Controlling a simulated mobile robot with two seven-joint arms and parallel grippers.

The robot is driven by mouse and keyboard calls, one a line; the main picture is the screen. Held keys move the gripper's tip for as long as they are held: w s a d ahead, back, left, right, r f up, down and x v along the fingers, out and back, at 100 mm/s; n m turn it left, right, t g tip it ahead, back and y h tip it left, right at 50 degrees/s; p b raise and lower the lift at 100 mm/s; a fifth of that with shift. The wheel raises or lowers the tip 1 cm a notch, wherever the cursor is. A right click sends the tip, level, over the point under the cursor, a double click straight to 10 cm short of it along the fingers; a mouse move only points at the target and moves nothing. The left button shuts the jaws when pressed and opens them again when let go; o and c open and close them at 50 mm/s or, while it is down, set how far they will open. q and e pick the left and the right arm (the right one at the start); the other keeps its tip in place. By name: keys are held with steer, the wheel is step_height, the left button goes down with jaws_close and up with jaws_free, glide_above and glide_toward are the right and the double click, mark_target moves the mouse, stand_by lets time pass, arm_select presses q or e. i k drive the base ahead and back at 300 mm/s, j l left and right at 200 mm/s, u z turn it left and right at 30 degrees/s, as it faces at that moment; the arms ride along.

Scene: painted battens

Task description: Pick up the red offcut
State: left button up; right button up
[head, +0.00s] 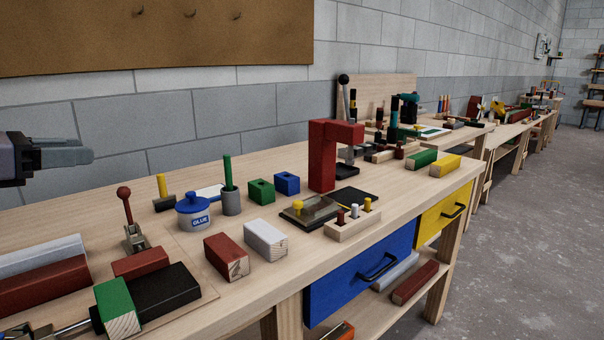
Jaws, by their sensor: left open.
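A red offcut (226,257) with a bare wood end face lies on the workbench (330,235), close to the front edge. A white offcut (266,240) lies just to its right, with a small gap between them. My left gripper (78,153) is open and empty at the left edge of the view, above the bench and well left of the red offcut. Only part of that gripper shows. My right gripper is out of view.
A blue glue pot (194,213) stands behind the red offcut. A red-knobbed toggle clamp (135,238), a green block (117,306) and a black block (165,290) lie to its left. A tall red bracket (322,158) and a pegged wooden block (352,225) stand farther right.

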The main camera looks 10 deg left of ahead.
mark_target(133, 266)
steer(key=k+l, duration=0.3)
steer(key=l, duration=0.15)
steer(key=k+l, duration=0.35)
steer(key=l, duration=0.1)
